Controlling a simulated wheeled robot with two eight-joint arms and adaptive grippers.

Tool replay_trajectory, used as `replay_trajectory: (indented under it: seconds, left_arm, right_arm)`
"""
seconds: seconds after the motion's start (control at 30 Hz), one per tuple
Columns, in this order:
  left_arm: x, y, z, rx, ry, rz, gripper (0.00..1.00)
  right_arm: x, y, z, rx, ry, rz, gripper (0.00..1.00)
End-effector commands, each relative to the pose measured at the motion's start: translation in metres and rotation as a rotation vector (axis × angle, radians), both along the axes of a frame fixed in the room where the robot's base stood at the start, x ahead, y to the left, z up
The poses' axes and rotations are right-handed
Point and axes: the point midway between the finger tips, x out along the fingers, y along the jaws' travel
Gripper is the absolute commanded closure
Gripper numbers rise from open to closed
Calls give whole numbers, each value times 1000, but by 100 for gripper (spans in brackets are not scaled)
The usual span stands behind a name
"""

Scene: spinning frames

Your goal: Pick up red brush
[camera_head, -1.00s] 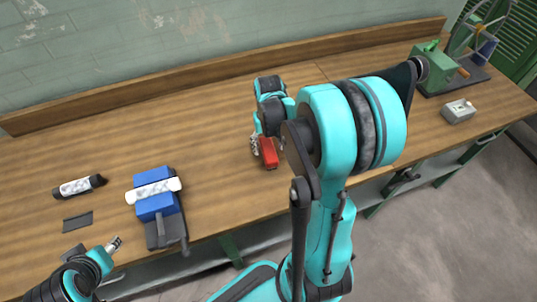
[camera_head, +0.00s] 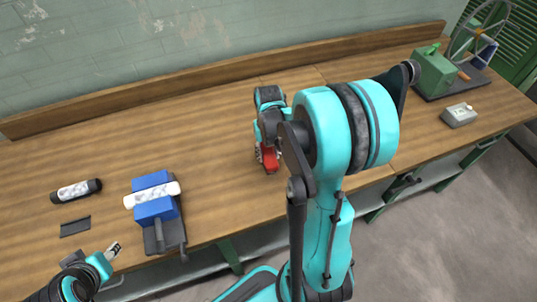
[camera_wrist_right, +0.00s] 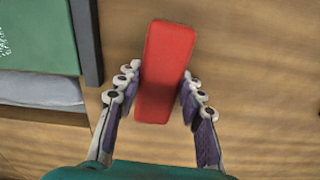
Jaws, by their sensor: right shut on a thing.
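The red brush (camera_head: 269,158) is on the wooden bench near its front edge, mostly hidden by my right arm in the head view. In the right wrist view, the red brush (camera_wrist_right: 166,70) is a plain red block between the fingers. My right gripper (camera_wrist_right: 160,88) is shut on it, one finger at each side. In the head view my right gripper (camera_head: 268,157) is around the brush and partly covered by the arm. My left gripper (camera_head: 113,250) is at the lower left, in front of the bench edge, away from the brush; its finger opening is too small to tell.
A blue device with a white roll (camera_head: 153,194) stands on the bench at left. A dark cylinder with a white band (camera_head: 76,191) and a dark flat piece (camera_head: 75,226) lie beside it. A green winding machine (camera_head: 436,70) and grey box (camera_head: 459,115) are at right.

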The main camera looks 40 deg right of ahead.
Motion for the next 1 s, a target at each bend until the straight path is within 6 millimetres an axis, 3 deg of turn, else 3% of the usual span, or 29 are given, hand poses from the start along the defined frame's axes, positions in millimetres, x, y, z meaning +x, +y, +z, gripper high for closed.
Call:
replay_trajectory:
  seconds: [0.17,0.3,0.7,1.0]
  left_arm:
    - [0,0,8,0,0,0,56]
    - [0,0,20,0,0,0,56]
    - [0,0,47,0,0,0,56]
    - [0,0,54,0,0,0,56]
  right_arm:
    - [0,0,17,0,0,0,92]
    - [0,0,44,0,0,0,92]
    - [-88,-10,94,0,0,-5,92]
    - [-115,-13,109,0,0,-1,92]
